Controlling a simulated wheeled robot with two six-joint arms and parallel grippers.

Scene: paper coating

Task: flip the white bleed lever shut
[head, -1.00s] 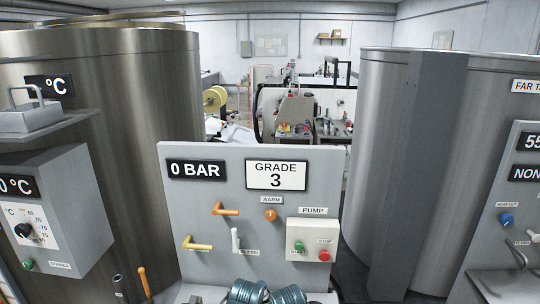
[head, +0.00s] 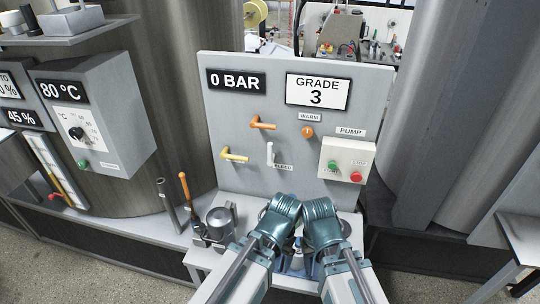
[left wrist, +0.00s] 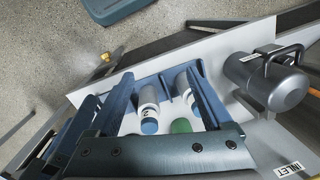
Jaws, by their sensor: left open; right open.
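The white bleed lever (head: 270,153) is on the grey panel in the head view, its handle vertical beside the BLEED label (head: 283,167). No gripper is at it. My right gripper (head: 309,264) is low in front of the panel, mostly hidden by my own wrist; its jaws are open. My left gripper (left wrist: 158,76) is open in the left wrist view, with small white bottles (left wrist: 149,106) visible beyond and between its fingers. I cannot tell whether the fingers touch them.
A yellow lever (head: 235,156) and an orange lever (head: 262,124) are near the white one. The pump box (head: 343,160) with green and red buttons is to the right. The display reads 0 BAR (head: 236,81). A grey motor-like canister (left wrist: 265,78) stands beside my left gripper.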

